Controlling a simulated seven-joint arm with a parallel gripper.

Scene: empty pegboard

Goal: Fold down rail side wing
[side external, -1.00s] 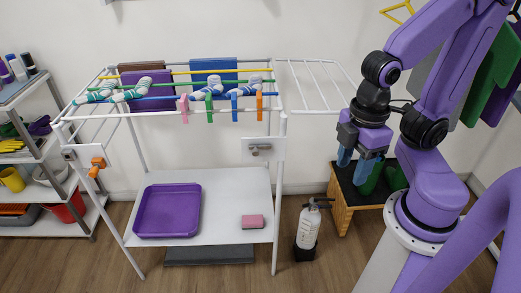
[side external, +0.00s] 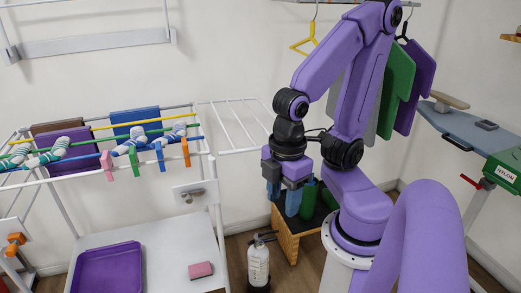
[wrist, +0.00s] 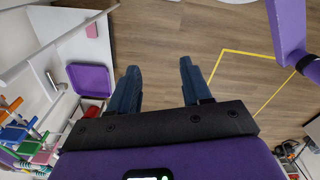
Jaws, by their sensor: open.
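The white drying rack (side external: 213,180) stands at left with its side wing (side external: 240,151) raised, sticking out level to the right from the rack's top. The wing is a white frame with thin parallel bars. My gripper (side external: 283,198) points down, open and empty, just right of the wing's outer end and a little below it. They look apart, though the depth between them is hard to tell. In the wrist view my gripper (wrist: 158,68) shows two blue fingers spread over bare floor. A white rack bar (wrist: 62,44) crosses the left of that view; which bar is unclear.
A fire extinguisher (side external: 258,262) stands below the wing. A wooden stool (side external: 289,240) with green items is behind my gripper. Socks and clothes pegs (side external: 158,155) hang on the rack lines. A purple tray (side external: 108,268) and pink block (side external: 201,270) lie on the lower shelf.

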